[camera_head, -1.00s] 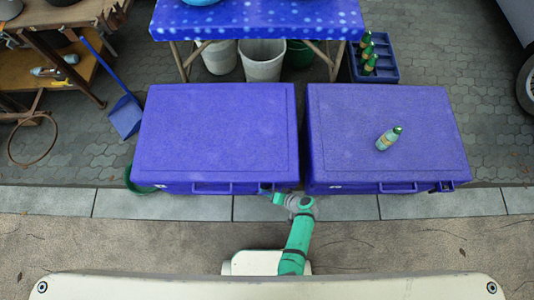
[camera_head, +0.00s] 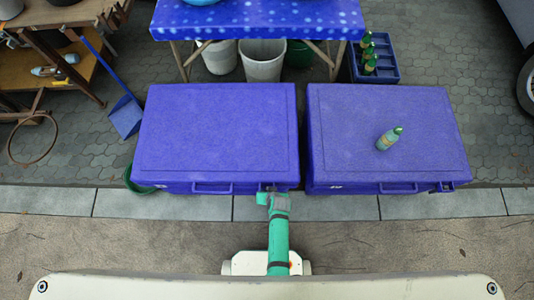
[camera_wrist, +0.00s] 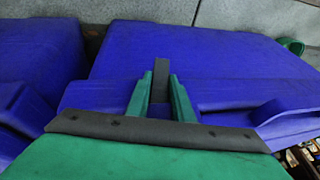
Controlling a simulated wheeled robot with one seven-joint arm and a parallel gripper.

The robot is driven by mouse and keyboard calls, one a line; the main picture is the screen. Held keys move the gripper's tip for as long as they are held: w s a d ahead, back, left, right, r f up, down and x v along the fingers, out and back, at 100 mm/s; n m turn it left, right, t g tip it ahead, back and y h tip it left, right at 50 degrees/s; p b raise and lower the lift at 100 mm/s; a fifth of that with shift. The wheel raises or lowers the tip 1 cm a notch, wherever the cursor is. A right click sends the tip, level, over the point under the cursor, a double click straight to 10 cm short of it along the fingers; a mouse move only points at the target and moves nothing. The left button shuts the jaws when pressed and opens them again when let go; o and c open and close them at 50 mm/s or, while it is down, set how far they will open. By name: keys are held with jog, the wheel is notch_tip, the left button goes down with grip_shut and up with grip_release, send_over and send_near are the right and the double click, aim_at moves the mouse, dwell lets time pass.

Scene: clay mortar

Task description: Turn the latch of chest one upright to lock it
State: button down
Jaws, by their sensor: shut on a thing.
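Two blue chests stand side by side in the head view, the left chest (camera_head: 220,130) and the right chest (camera_head: 350,120). I cannot read which is numbered one. My gripper (camera_head: 267,190) is at the front face of the left chest, near its right corner. In the wrist view my gripper's green fingers (camera_wrist: 160,95) are shut on a dark grey bar, the latch (camera_wrist: 161,68). There it stands upright between the fingers, against the left chest (camera_wrist: 200,60). In the head view the latch is mostly hidden by my gripper.
A handle (camera_head: 212,189) juts from the left chest's front. A small bottle (camera_head: 389,138) lies on the right chest's lid. A green bin (camera_head: 137,182) is beside the left chest. A narrow gap separates the chests. The pavement in front is clear.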

jog(key=shift+h, duration=1)
jog(key=shift+s+f, duration=0.1)
jog(key=c, duration=1.6)
grip_release()
jog(key=shift+o, duration=0.2)
jog(key=shift+a, duration=0.1)
jog(key=v, duration=1.1)
jog(key=shift+a, duration=0.2)
